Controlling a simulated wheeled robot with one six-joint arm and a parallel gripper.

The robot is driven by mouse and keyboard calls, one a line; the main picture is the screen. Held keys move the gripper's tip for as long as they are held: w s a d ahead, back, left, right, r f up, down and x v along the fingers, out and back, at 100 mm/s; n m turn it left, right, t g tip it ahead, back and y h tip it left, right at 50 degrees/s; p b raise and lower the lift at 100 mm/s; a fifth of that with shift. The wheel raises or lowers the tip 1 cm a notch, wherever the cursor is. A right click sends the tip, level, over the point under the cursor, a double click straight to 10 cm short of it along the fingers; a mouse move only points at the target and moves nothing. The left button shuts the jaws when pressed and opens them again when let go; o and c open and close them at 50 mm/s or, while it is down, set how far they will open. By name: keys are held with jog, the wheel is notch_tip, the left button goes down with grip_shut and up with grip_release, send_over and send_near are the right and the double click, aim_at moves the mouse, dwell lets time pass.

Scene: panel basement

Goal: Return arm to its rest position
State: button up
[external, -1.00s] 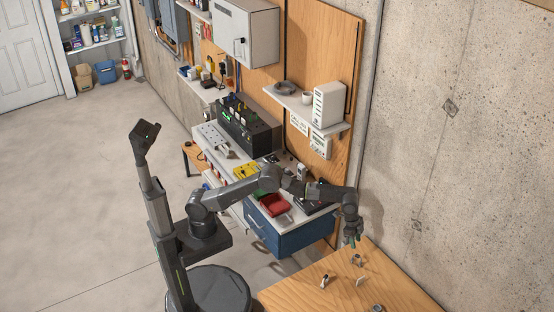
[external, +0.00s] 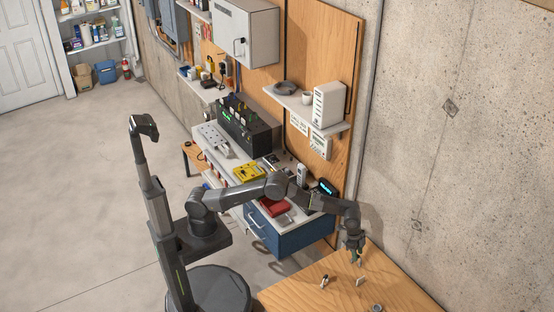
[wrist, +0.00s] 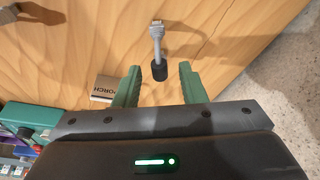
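My gripper (external: 355,258) hangs at the end of my outstretched arm, fingers down, over the wooden table at the lower right. In the wrist view my gripper (wrist: 160,72) shows two green fingers spread apart. A small grey piece with a black end (wrist: 157,45) lies between and just beyond the fingertips, with clear gaps on both sides. Whether the fingers are level with it I cannot tell. My arm reaches across the front of the workbench, well away from my base.
The wooden table (external: 315,285) holds small items, including a label marked "PORCH" (wrist: 103,88) beside the left finger. The blue-drawer bench (external: 285,238) with a red tray (external: 277,208) stands under my arm. The concrete wall (external: 460,150) is to the right. Floor at left is clear.

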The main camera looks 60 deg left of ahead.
jog(key=x, duration=0.3)
jog(key=shift+f+p, duration=0.1)
jog(key=shift+p, duration=0.2)
jog(key=shift+d, duration=0.1)
jog(key=shift+r+b, duration=0.45)
jog(key=shift+r, duration=1.1)
